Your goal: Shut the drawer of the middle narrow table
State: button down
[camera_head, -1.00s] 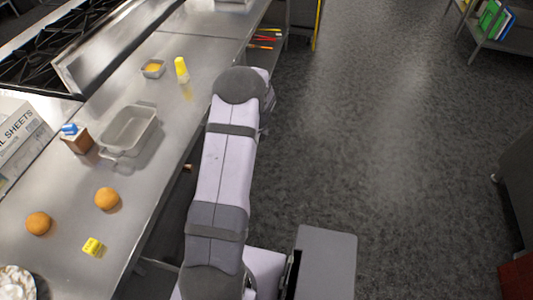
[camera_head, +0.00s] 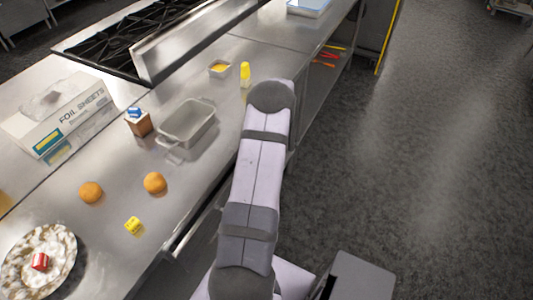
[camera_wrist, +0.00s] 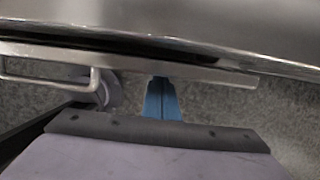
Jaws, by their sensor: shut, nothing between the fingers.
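The narrow metal table (camera_head: 118,205) runs along the left of my arm in the head view. A thin drawer edge (camera_head: 196,222) shows beside the table's front edge, partly hidden by my arm. In the wrist view, the drawer front (camera_wrist: 205,73) is a grey strip just below the shiny table edge, with a bar handle (camera_wrist: 48,82) at the left. My gripper (camera_wrist: 161,84) has its blue fingers together and empty, with tips at the strip's lower edge. I cannot tell whether they touch it. The gripper is hidden in the head view.
A stove (camera_head: 135,38) stands behind. The floor (camera_head: 430,150) at the right is clear.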

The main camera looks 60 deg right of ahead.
jog(key=s+r+b, duration=0.2)
jog(key=s+r, duration=0.4)
jog(key=r, duration=0.3)
jog(key=shift+s+r, duration=0.25)
jog(key=shift+r, duration=0.05)
